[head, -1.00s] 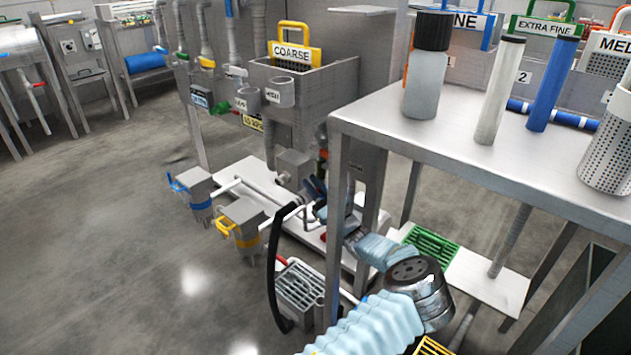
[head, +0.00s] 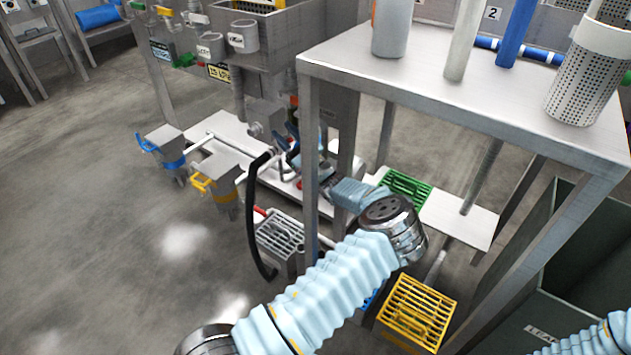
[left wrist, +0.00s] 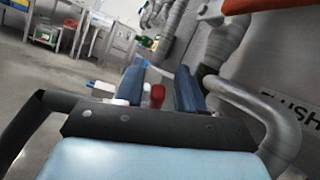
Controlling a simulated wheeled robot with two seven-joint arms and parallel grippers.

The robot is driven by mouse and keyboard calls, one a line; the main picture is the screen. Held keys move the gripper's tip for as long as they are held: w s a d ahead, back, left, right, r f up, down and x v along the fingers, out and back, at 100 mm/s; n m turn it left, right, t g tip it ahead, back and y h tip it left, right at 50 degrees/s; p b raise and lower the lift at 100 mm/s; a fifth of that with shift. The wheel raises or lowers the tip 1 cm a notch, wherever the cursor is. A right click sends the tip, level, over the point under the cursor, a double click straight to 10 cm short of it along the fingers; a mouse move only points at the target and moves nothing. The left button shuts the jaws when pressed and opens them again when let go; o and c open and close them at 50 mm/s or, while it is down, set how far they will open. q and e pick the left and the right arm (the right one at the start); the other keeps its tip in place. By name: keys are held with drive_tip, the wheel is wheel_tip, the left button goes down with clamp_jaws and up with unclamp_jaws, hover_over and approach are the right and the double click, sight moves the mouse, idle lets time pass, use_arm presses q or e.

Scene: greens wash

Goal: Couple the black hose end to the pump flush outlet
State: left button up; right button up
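The black hose (head: 252,215) hangs in a curve beside the table leg. Its upper end bends toward my left gripper (head: 284,150). The left gripper is low behind the table leg, partly hidden by it and by my arm. In the left wrist view its two blue fingers (left wrist: 160,90) stand apart, with a red piece (left wrist: 157,95) visible in the gap; I see nothing clamped. A dark curved tube (left wrist: 22,125), perhaps the hose, passes at left. A grey pump-like box (head: 266,116) stands behind the gripper. My right gripper is out of view.
The steel table (head: 440,95) and its front leg (head: 311,170) stand close beside my left arm. Blue-handled (head: 165,150) and yellow-handled (head: 220,190) grey units are at left. Green (head: 405,187) and yellow (head: 418,312) grates are low at right. Open floor lies left.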

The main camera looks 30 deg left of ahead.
use_arm(q)
drive_tip(key=d+f+m+g+b, duration=0.25)
drive_tip(key=d+f, duration=0.25)
drive_tip(key=d, duration=0.8)
drive_tip(key=s+d+f+n+h, duration=0.2)
drive_tip(key=d+f+h, duration=0.1)
drive_tip(key=f+h, duration=0.2)
drive_tip(key=s+d+f+n+g+h+p, duration=0.1)
drive_tip(key=s+d+f+n+h, duration=0.1)
drive_tip(key=f+h, duration=0.3)
drive_tip(key=s+d+f+n+g+h+p, duration=0.1)
drive_tip(key=d+f+h, duration=0.4)
drive_tip(key=f, duration=0.5)
drive_tip(key=shift+s+f+n+h, duration=0.4)
drive_tip(key=shift+s+n, duration=0.25)
drive_tip(key=shift+n, duration=0.5)
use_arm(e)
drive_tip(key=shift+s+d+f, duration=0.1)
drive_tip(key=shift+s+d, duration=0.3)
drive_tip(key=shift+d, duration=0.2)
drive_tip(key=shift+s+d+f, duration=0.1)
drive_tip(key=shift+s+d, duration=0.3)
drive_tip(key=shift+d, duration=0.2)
